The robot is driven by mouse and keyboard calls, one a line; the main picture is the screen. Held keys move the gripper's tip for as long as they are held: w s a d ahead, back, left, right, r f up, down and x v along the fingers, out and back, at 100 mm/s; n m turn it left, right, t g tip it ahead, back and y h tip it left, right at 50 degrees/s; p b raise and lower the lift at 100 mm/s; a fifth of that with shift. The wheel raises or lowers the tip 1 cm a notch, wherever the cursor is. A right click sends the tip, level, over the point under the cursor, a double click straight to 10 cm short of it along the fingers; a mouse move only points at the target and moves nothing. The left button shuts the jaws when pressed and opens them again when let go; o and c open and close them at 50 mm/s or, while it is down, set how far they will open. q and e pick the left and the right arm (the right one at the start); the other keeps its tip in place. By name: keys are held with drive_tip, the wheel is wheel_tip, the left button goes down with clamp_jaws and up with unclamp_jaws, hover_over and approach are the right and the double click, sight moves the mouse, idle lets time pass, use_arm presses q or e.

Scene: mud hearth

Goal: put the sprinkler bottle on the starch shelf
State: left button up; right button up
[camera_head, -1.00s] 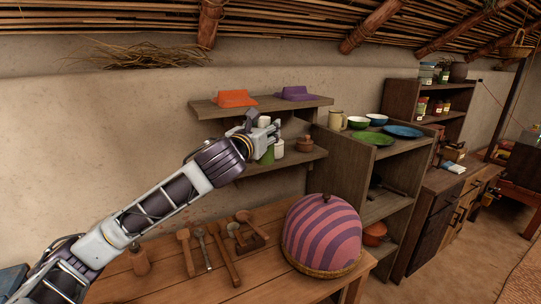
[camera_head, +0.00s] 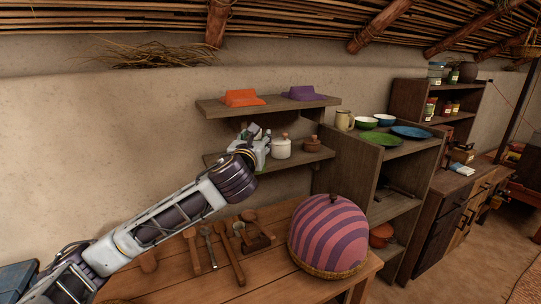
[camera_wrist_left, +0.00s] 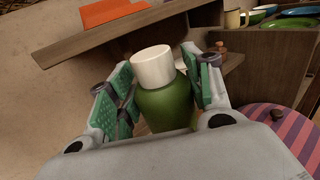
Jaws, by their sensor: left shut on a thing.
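My left gripper (camera_head: 262,138) is shut on the sprinkler bottle, a green bottle with a white cap. The bottle (camera_wrist_left: 165,105) stands between the green-padded fingers in the left wrist view, cap up and slightly tilted; its base is hidden by the gripper body. In the head view the bottle is mostly hidden by the gripper. A two-board wall shelf is behind; the gripper is in front of its lower board (camera_head: 291,160), left of a white jar (camera_head: 282,149). I cannot tell whether the bottle touches the board. My right gripper is not in view.
A small brown pot (camera_head: 312,144) stands right of the jar. The upper board (camera_head: 270,107) bears orange (camera_head: 242,98) and purple (camera_head: 304,93) folded things, above the gripper. Below, a table holds wooden tools and a striped dome (camera_head: 328,235). A cabinet (camera_head: 360,165) stands right.

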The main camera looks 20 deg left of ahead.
use_arm(q)
drive_tip(key=w+a+f+p, duration=0.1)
drive_tip(key=w+a+f, duration=0.2)
drive_tip(key=w+a, duration=0.9)
drive_tip(key=a, duration=0.3)
drive_tip(key=shift+w, duration=0.35)
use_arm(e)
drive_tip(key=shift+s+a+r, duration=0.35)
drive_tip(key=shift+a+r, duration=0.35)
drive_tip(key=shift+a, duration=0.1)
use_arm(q)
drive_tip(key=shift+w+a+f, duration=0.1)
drive_tip(key=shift+f, duration=1.9)
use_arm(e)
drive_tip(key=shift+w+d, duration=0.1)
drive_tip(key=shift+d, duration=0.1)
use_arm(q)
drive_tip(key=shift+f, duration=0.15)
drive_tip(key=o, duration=1.1)
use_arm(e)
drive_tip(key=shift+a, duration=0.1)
